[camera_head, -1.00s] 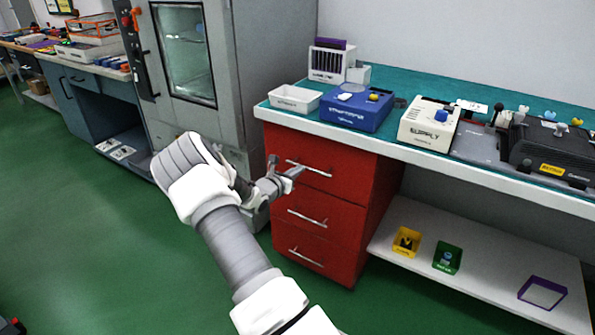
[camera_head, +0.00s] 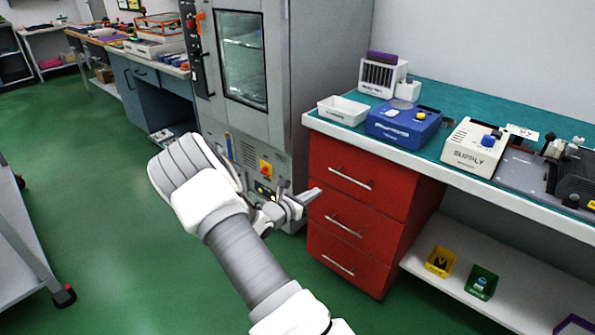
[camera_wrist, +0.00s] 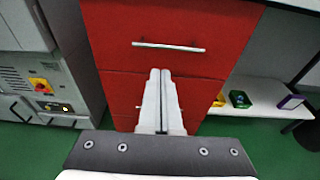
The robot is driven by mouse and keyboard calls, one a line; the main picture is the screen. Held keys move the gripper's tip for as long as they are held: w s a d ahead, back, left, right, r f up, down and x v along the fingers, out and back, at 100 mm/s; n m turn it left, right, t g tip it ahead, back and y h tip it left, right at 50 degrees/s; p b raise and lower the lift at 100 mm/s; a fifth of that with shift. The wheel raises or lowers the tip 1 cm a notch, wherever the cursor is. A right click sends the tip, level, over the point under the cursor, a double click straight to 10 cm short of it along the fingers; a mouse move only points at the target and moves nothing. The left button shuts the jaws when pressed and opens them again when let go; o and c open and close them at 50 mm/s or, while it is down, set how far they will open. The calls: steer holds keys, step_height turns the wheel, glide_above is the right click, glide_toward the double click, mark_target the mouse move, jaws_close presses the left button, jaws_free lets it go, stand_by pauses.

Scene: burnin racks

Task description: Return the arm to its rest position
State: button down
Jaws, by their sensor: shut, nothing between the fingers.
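My arm reaches up from the bottom of the head view, bent at the elbow, over open green floor. My gripper (camera_head: 312,194) points right, in front of the left edge of the red drawer cabinet (camera_head: 357,205). In the wrist view my gripper (camera_wrist: 160,75) has its two fingers together with nothing between them. They show against the red drawer fronts, below a drawer handle (camera_wrist: 168,46). I cannot tell the exact gap between fingertips and cabinet, but no contact shows.
A grey test chamber (camera_head: 270,100) stands left of the drawers. A teal-topped bench (camera_head: 450,100) holds a blue box (camera_head: 403,125), a white tray (camera_head: 343,110) and a supply unit (camera_head: 474,148). A grey cart (camera_head: 25,240) stands at the left. Green floor between is clear.

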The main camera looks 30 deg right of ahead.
steer(key=s+a+r+m+g+y, duration=0.2)
steer(key=s+a+r+m+y, duration=0.1)
steer(key=s+r+m, duration=0.4)
steer(key=s+a+r+m+g+y, duration=0.2)
steer(key=s+a+r+m+g, duration=0.1)
steer(key=s+r+m, duration=0.35)
steer(key=s+a+r+m+t+y, duration=0.35)
steer(key=s+a+r+y, duration=0.2)
steer(key=s+a, duration=0.35)
steer(key=s+a+r+m+t+y, duration=0.2)
steer(key=s+a+r+m+y, duration=0.3)
steer(key=s+a, duration=0.5)
step_height(320, 180, up, 19)
steer(key=w+a+p, duration=0.1)
steer(key=w+p, duration=0.1)
steer(key=p, duration=1.6)
steer(key=shift+a+h, duration=0.35)
steer(key=shift+a, duration=0.05)
